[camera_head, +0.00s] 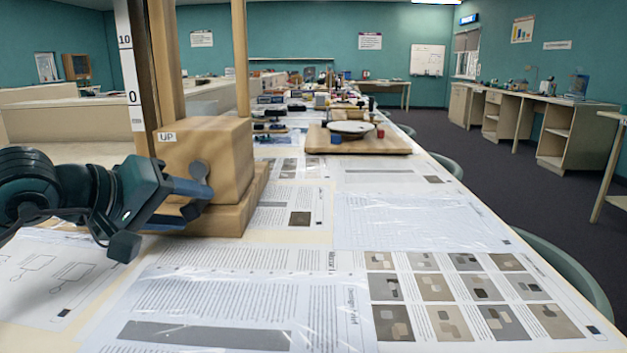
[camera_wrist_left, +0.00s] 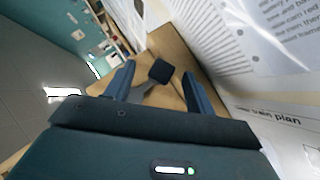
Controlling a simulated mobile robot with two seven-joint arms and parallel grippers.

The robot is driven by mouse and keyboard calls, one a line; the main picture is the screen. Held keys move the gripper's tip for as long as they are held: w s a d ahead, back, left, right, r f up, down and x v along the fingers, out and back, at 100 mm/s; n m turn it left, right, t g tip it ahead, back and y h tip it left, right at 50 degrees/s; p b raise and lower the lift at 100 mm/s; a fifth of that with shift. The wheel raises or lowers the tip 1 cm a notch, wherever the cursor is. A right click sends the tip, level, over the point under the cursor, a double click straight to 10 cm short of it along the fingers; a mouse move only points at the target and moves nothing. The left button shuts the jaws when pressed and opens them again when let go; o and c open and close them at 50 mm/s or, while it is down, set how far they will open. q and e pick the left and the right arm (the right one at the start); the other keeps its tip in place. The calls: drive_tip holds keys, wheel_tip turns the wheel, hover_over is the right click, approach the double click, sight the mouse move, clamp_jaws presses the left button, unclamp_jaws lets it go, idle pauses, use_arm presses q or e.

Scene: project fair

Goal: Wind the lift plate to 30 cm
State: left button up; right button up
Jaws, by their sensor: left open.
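The lift is a brown wooden box (camera_head: 205,150) with an "UP" label, on a wooden base, with posts rising from it. A white scale strip (camera_head: 131,75) shows 0 and 10; its upper part is cut off. I cannot make out the lift plate. A grey crank arm (camera_head: 198,170) shows on the box's near side. In the left wrist view a dark crank knob (camera_wrist_left: 158,70) appears between my finger tips. My left gripper (camera_head: 200,198) is open at the crank; its fingers (camera_wrist_left: 158,82) stand apart on either side of the knob, with gaps visible.
Printed sheets (camera_head: 400,220) cover the table in front and to the right of the lift. A wooden board with a round plate (camera_head: 351,127) stands farther back, among several small items. Chairs (camera_head: 565,265) stand along the table's right edge.

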use_arm(q)
drive_tip(key=shift+v, duration=2.85)
drive_tip(key=shift+w+r, duration=0.1)
